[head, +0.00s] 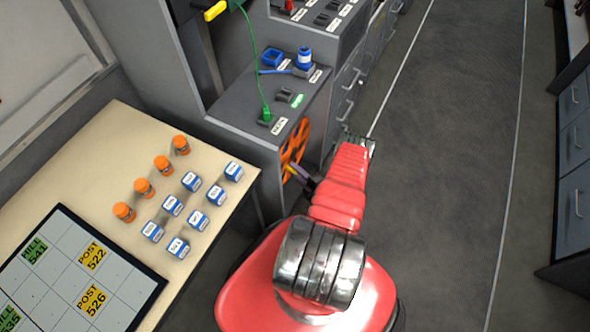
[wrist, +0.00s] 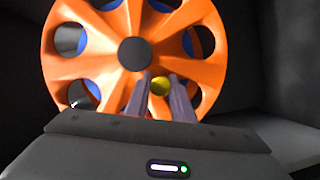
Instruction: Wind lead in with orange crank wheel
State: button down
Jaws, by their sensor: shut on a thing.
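The orange crank wheel (head: 295,146) is on the side of the grey console, seen nearly edge-on in the head view. In the head view my gripper (head: 297,174) is beside the wheel, partly hidden by my red arm. A green lead (head: 257,65) runs from the upper panel down to a plug on the console top.
Open floor (head: 440,150) lies to the right.

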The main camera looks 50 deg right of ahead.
jog(key=c, duration=1.5)
grip_release()
jog(key=shift+c, duration=0.2)
jog(key=shift+s, duration=0.15)
jog(key=v, duration=1.3)
jog(key=shift+s, duration=0.3)
